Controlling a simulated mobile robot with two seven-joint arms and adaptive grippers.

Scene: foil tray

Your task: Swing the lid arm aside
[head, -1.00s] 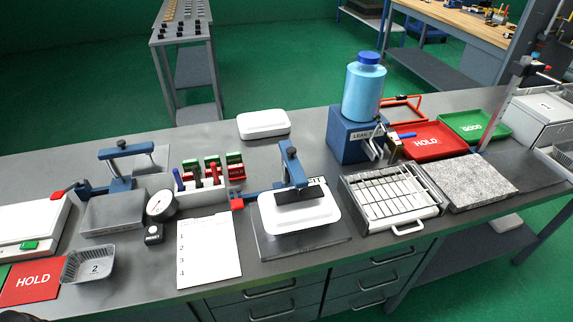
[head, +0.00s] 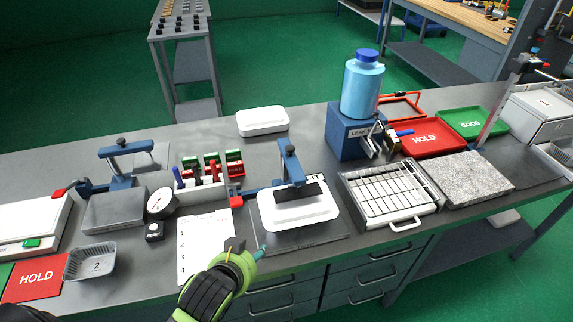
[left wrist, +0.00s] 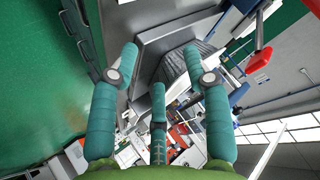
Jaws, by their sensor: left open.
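In the head view a blue lid arm (head: 290,165) stands over a white lidded tray (head: 297,212), with a dark pad (head: 296,193) down on the lid. A blue bar runs left from it to a red end piece (head: 236,201). The tray sits on a grey base plate (head: 305,239). My left gripper (head: 260,253), green and black with teal fingertips, is in front of the plate's front-left corner, apart from the lid arm. In the left wrist view its teal fingers (left wrist: 160,75) are spread with nothing held. My right gripper is out of view.
A paper sheet (head: 203,240) lies left of the tray and a wire-rack tray (head: 390,195) stands right of it. A rack of red and green pieces (head: 205,183) is behind. Another blue-armed fixture (head: 115,205) and a dial gauge (head: 160,204) are further left.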

